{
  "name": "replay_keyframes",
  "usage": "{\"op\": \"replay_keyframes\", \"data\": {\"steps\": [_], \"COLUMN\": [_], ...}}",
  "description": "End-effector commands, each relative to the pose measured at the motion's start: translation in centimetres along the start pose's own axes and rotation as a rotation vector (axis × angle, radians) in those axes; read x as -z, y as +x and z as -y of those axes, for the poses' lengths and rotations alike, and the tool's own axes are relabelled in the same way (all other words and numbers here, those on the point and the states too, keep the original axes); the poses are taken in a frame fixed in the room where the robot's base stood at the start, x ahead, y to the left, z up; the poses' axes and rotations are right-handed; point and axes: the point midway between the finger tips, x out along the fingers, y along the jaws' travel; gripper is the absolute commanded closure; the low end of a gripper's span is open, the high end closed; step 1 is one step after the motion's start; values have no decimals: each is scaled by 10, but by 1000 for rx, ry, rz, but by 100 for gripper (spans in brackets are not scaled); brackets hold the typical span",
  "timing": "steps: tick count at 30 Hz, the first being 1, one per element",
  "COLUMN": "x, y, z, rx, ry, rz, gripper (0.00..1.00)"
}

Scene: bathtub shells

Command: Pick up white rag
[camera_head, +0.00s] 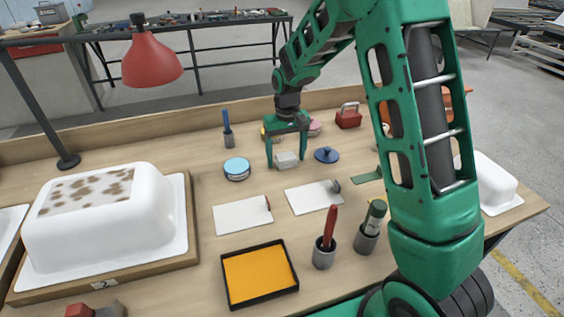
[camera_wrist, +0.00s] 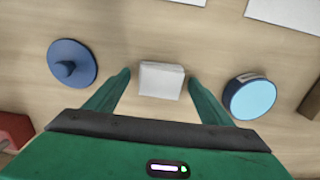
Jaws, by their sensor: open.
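The white rag (camera_head: 287,159) is a small folded pale block lying on the wooden workbench. In the wrist view the white rag (camera_wrist: 161,80) lies between the tips of my two green fingers, with a gap on each side. My gripper (camera_head: 285,160) points down over the rag. In the wrist view my gripper (camera_wrist: 158,85) is open, one finger to the left and one to the right of the rag. Nothing is held. I cannot tell the exact height of the fingertips above the bench.
A blue lidded disc (camera_wrist: 72,63) and a light blue round tin (camera_wrist: 250,95) stand on either side. White sheets (camera_head: 243,215) lie nearer, with an orange tray (camera_head: 260,273) in front. Cups with tools (camera_head: 324,253), a red lamp (camera_head: 150,62) and a white tub shell (camera_head: 100,215) surround them.

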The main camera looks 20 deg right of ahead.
Motion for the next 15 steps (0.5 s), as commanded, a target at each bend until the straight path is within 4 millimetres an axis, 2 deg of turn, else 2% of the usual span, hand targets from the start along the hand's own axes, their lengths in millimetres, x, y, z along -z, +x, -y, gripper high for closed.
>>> {"op": "replay_keyframes", "data": {"steps": [1, 6, 7, 15], "x": [0, 0, 0, 0], "y": [0, 0, 0, -1], "z": [0, 0, 0, 0], "rx": [0, 0, 0, 0], "ry": [0, 0, 0, 0], "rz": [0, 0, 0, 0], "gripper": [25, 66, 69, 70]}}
